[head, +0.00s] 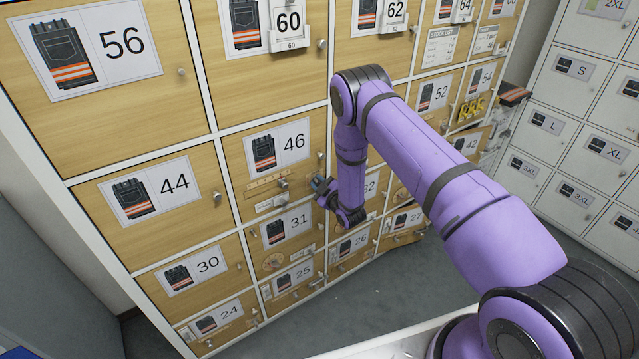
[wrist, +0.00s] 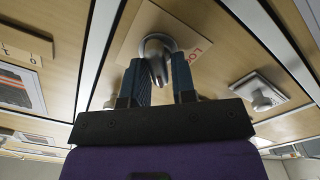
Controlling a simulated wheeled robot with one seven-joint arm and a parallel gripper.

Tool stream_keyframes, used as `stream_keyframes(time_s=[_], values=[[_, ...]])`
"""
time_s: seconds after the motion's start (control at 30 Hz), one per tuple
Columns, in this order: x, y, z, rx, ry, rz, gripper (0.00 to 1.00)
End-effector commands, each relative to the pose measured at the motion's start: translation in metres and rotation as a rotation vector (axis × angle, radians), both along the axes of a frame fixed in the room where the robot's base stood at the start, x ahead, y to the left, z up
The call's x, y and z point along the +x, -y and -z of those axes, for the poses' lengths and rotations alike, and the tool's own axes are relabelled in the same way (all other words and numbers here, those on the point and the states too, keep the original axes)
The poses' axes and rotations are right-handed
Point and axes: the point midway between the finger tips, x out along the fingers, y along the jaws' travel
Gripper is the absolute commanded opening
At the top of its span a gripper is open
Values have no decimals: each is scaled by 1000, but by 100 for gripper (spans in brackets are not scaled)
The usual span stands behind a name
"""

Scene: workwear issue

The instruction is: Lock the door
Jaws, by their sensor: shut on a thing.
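My gripper (head: 322,185) is at the wall of wooden locker doors, near the lower right edge of the door marked 46 (head: 268,155). In the wrist view my gripper (wrist: 160,82) has its two blue fingers shut around a silver metal knob (wrist: 157,44). The knob stands on a pale plate (wrist: 128,48) with red letters, of which only "LO" shows. The fingers hide part of the knob and plate, so its exact turn is hard to tell. The door it belongs to is partly hidden by my arm in the head view.
Another silver knob (wrist: 262,97) on a small plate is to the right in the wrist view. More numbered doors, such as 44 (head: 150,197) and 31 (head: 290,228), surround the gripper. Grey-white lockers (head: 560,130) stand at right. Grey floor (head: 370,293) is open below.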

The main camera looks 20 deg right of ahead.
Motion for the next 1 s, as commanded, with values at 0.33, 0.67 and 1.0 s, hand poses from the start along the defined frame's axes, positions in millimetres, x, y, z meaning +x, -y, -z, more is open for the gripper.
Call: stream_keyframes(time_s=[0.33, 0.67, 1.0], values=[[-1, -4, 3, -315, 103, -2, 1], [-1, -5, 6, -584, 191, -4, 1], [-1, -5, 8, -754, 246, -2, 1]])
